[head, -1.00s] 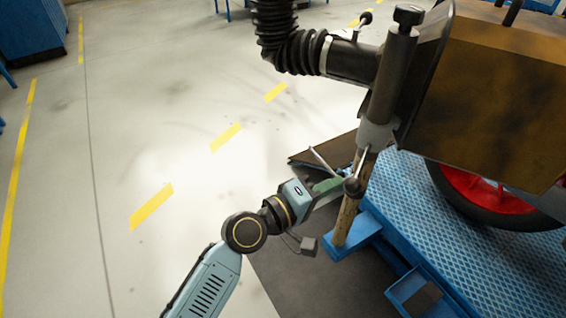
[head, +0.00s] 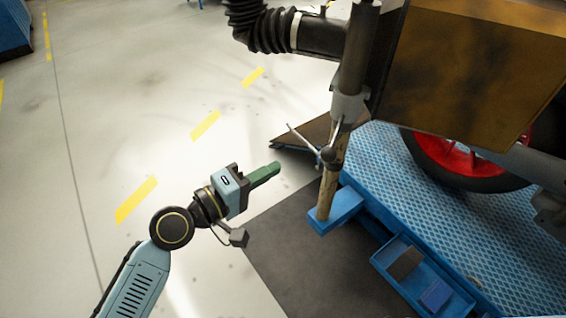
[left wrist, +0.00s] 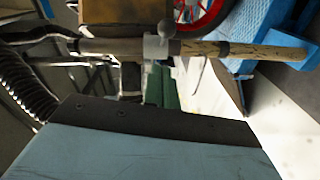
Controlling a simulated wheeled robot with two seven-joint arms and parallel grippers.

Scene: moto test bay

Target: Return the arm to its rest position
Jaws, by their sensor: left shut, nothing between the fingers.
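My left arm comes in from the lower left in the head view. Its gripper (head: 266,173), with green fingers, is shut and empty, over the floor to the left of the wooden-handled post (head: 328,185). There is a visible gap between the fingertips and the post. In the left wrist view the green fingers (left wrist: 162,88) show partly beyond the dark edge of the gripper body, with the post (left wrist: 240,49) lying across the picture behind them. My right gripper is not in view.
A blue ribbed platform (head: 385,165) carries a red wheel (head: 447,153) and a brown box-like body (head: 470,65). A black corrugated hose (head: 265,28) hangs above. A blue tray (head: 424,278) sits by a dark mat (head: 310,262).

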